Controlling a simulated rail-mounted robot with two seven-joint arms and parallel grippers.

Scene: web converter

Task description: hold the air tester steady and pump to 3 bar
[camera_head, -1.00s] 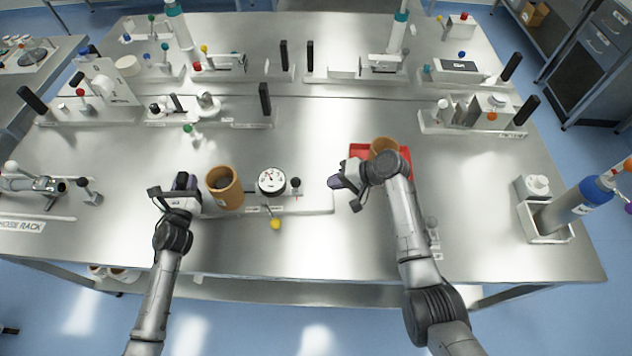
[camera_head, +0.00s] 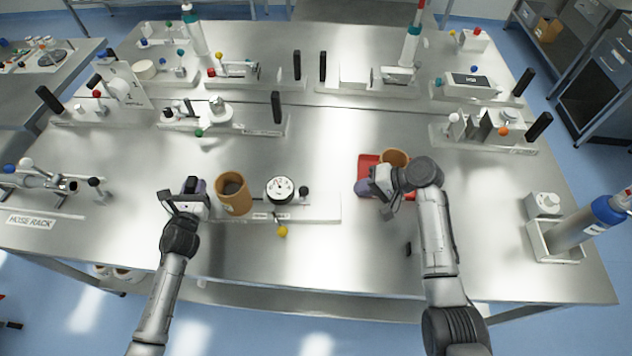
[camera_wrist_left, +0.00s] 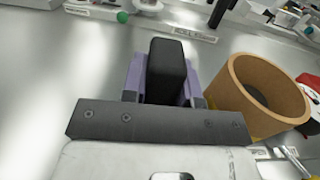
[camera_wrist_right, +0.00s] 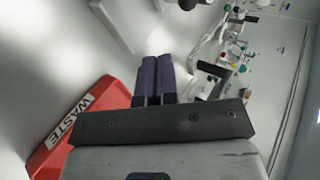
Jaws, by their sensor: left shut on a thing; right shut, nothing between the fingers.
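The air tester's pale base plate (camera_head: 322,207) lies near the front of the table. It carries an open tan cylinder (camera_head: 233,194), a round white dial gauge (camera_head: 280,189), a black knob (camera_head: 304,192) and a yellow ball (camera_head: 282,232) at its front edge. The needle reading is too small to tell. My left gripper (camera_head: 191,187) is shut on an upright black handle, left of the cylinder; the left wrist view shows the handle (camera_wrist_left: 167,70) between purple fingers. My right gripper (camera_head: 363,188) is shut and empty, right of the plate; its fingers (camera_wrist_right: 157,75) lie together in the right wrist view.
A red waste tray (camera_head: 367,162) with a tan cup (camera_head: 395,159) is by my right gripper. A hose rack (camera_head: 30,221) is at the left, a blue cylinder (camera_head: 588,220) in a holder at the right. Several fixtures line the back. The middle of the table is clear.

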